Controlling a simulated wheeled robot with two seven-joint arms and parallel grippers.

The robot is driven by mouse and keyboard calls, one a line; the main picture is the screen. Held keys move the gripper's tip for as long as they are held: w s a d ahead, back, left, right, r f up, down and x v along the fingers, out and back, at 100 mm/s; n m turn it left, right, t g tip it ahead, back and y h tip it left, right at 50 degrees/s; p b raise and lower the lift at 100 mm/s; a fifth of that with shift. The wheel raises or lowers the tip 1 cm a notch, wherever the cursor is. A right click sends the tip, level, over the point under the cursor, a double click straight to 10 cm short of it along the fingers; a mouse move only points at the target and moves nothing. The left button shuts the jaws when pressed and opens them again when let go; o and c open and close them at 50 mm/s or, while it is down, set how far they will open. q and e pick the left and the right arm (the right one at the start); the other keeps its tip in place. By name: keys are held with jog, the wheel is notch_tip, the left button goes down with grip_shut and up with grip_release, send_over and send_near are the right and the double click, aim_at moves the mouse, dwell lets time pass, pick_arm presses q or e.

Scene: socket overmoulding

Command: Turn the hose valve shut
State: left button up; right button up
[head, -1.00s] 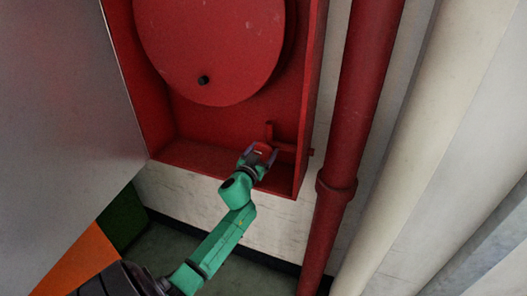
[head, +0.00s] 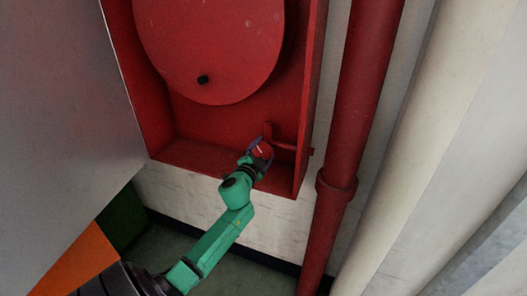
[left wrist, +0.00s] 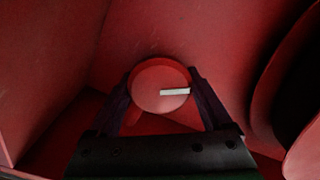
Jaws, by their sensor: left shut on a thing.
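The hose valve is a round red knob (left wrist: 158,88) with a white bar mark on its face. In the left wrist view the mark runs from near the middle towards the right. The knob also shows in the head view (head: 262,151), at the bottom right inside the red cabinet. My left gripper (head: 260,152) is shut on the knob; in the left wrist view its two dark fingers (left wrist: 160,90) press on the knob's left and right sides. The right gripper is in neither view.
The red cabinet (head: 180,152) surrounds the valve. A large red hose reel disc (head: 210,45) is above it. A red pipe stub (head: 287,146) runs right from the valve. A grey door panel (head: 60,110) is at left, and a thick red pipe (head: 350,130) stands at right.

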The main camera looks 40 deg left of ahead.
pick_arm(q)
jog(key=m, duration=0.6)
jog(key=shift+m, duration=0.3)
dwell(0.4)
jog(key=o, duration=1.2)
jog(key=shift+c, duration=0.2)
jog(key=b+v, duration=0.1)
jog(key=v, duration=1.3)
jog(key=shift+s+b, duration=0.3)
jog(key=shift+b, duration=0.05)
jog(key=shift+d, duration=0.15)
